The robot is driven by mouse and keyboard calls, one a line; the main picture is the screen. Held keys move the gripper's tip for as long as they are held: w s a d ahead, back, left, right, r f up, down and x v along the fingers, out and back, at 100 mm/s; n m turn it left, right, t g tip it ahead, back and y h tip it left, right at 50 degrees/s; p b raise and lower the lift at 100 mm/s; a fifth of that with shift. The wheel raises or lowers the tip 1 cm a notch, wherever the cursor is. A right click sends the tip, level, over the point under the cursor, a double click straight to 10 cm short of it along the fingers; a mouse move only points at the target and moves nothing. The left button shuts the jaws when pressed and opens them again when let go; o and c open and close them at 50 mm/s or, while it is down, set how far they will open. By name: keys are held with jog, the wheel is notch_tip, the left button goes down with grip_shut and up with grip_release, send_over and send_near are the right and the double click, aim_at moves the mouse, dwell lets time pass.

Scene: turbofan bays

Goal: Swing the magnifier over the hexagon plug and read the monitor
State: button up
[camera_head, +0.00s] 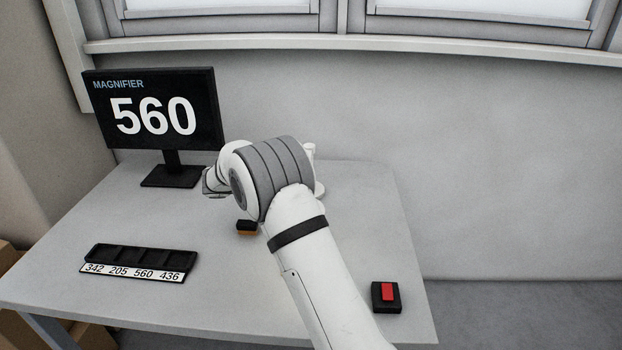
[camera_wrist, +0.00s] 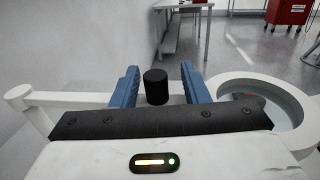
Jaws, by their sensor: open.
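The monitor (camera_head: 152,112) stands at the back left of the table and reads "MAGNIFIER 560". In the wrist view, the magnifier's white ring and lens (camera_wrist: 268,96) are right of my gripper, and a white bar (camera_wrist: 35,103) shows at left. My gripper (camera_wrist: 158,70) has its blue fingers apart. A black cylindrical knob (camera_wrist: 156,87) stands between them, with no clear contact on either side. In the head view my arm hides most of the gripper and magnifier. I cannot make out a hexagon plug in either view.
A black slotted tray (camera_head: 137,262) labelled 342, 205, 560, 436 lies at the table's front left. A small black and orange-brown object (camera_head: 247,228) sits beside my arm. A red switch on a black box (camera_head: 387,296) is at front right. The table (camera_head: 200,310) is otherwise mostly clear.

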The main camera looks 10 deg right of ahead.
jog(key=w+a+p, duration=0.1)
jog(key=a+p, duration=0.6)
jog(key=p, duration=0.4)
jog(key=shift+a, duration=0.35)
jog(key=shift+w, duration=0.1)
